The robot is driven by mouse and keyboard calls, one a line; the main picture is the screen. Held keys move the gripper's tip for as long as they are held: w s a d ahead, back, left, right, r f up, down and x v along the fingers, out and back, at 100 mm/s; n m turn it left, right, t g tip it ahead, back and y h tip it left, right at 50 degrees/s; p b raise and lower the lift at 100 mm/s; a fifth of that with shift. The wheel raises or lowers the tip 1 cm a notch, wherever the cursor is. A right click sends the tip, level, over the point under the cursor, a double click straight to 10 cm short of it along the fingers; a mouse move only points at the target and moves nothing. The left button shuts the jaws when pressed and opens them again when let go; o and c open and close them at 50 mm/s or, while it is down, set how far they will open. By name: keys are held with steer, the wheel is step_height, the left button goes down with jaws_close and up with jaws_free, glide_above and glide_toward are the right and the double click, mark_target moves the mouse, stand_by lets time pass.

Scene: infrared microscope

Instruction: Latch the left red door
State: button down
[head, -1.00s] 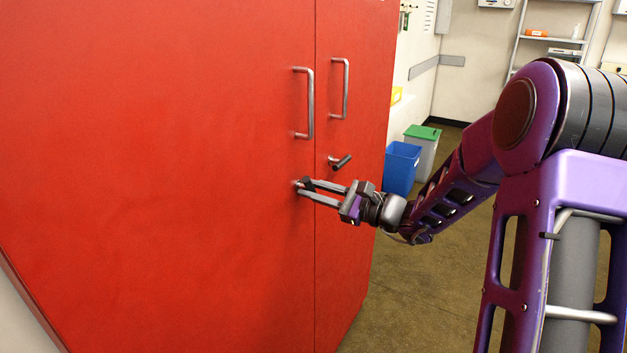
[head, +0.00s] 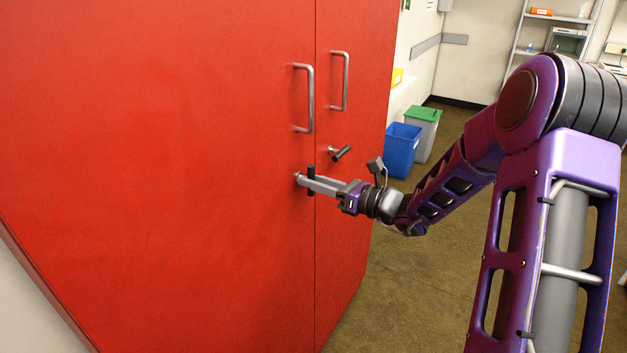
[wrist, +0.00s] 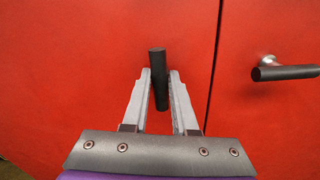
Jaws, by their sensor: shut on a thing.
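The left red door (head: 170,150) fills the left of the head view and lies flush beside the right red door (head: 350,200), with a thin seam between them. My gripper (head: 306,181) is at the left door's latch handle, close to the seam. In the wrist view my gripper (wrist: 161,88) is shut on the black latch handle (wrist: 157,65). The latch handle's black tip also shows in the head view (head: 311,170).
The right door has its own black latch handle (head: 342,153), which lies near level in the wrist view (wrist: 285,72). Metal pull handles (head: 310,98) sit above the latches. A blue bin (head: 402,150) and a green-lidded bin (head: 422,120) stand right of the cabinet.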

stand_by(0.3)
steer(key=c, duration=0.8)
jaws_free()
steer(key=shift+o, duration=0.2)
steer(key=v, duration=1.7)
steer(key=shift+d, duration=0.2)
steer(key=shift+s, duration=0.1)
